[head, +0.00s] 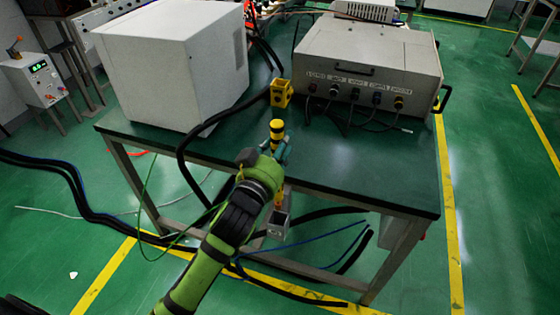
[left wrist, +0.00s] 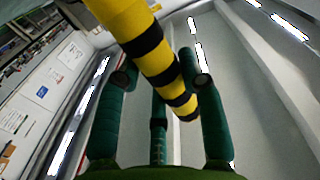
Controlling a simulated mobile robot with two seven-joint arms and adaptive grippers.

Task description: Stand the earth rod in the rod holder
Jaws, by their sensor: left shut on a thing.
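The earth rod (head: 277,130) has yellow and black bands and stands roughly upright at the table's front edge. My left gripper (head: 274,158) is shut on it, with the banded end above the fingers. In the left wrist view the rod (left wrist: 150,52) runs between the green fingers of the gripper (left wrist: 162,78). A yellow length shows below the gripper, over a small grey square socket (head: 279,224), which looks like the rod holder. I cannot tell whether the rod's lower end is inside it. My right gripper is not in view.
The dark green table (head: 350,180) carries a white box (head: 170,65), a grey generator case (head: 370,60) with cables, and a yellow block (head: 281,93). Black hoses cross the table's left part and the floor. The table's front right is clear.

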